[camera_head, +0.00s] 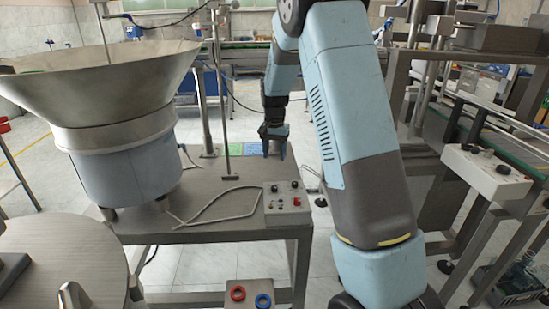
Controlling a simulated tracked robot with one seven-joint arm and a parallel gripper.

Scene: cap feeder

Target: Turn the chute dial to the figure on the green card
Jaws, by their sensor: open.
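A grey control box (287,208) sits at the right front corner of the metal table. It has dark knobs (274,188) on its top and a red button (297,201). I cannot tell which knob is the chute dial or where it points. A green card (235,149) lies toward the back of the table, with a blue one (253,149) beside it. No figure on the green card is readable. My gripper (274,155) is open and points down, behind the control box and just right of the blue card. It appears empty and apart from the box.
A large metal bowl feeder (105,85) stands on the table's left. Another control box (485,172) is at the right. A red ring and a blue ring are below.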

